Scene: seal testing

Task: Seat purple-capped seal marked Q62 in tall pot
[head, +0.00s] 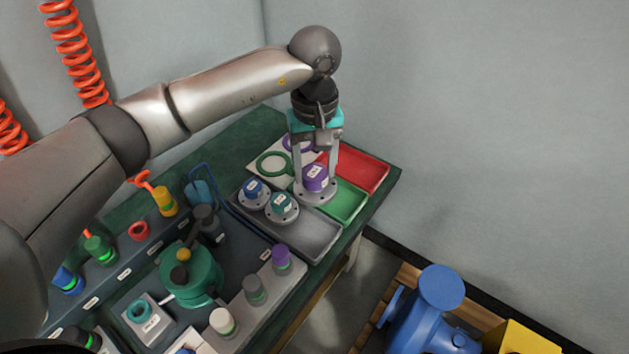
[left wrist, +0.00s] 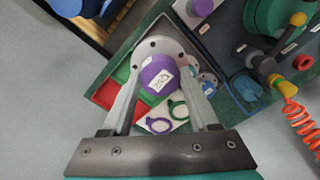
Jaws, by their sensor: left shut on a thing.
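My left gripper (head: 316,184) is shut on a purple-capped seal (head: 315,172) with a grey flange pierced by holes. The seal is upright, by the far end of the grey tray (head: 306,240); I cannot tell whether it is clear of the tray. In the left wrist view the purple cap (left wrist: 160,74) sits between the fingers, its white label too small to read surely. A blue-capped seal (head: 253,189) and a teal-capped seal (head: 281,206) stand in the tray. A green round vessel (head: 191,272) stands nearer; I cannot tell if it is the tall pot. My right gripper is not in view.
A red tray (head: 362,170) and a green tray (head: 343,205) lie beside the grey tray. Green and purple rings lie on a white mat (head: 258,167). Several capped bottles stand in a grey rack (head: 268,296). A blue pump-like unit (head: 428,320) is beyond the bench edge.

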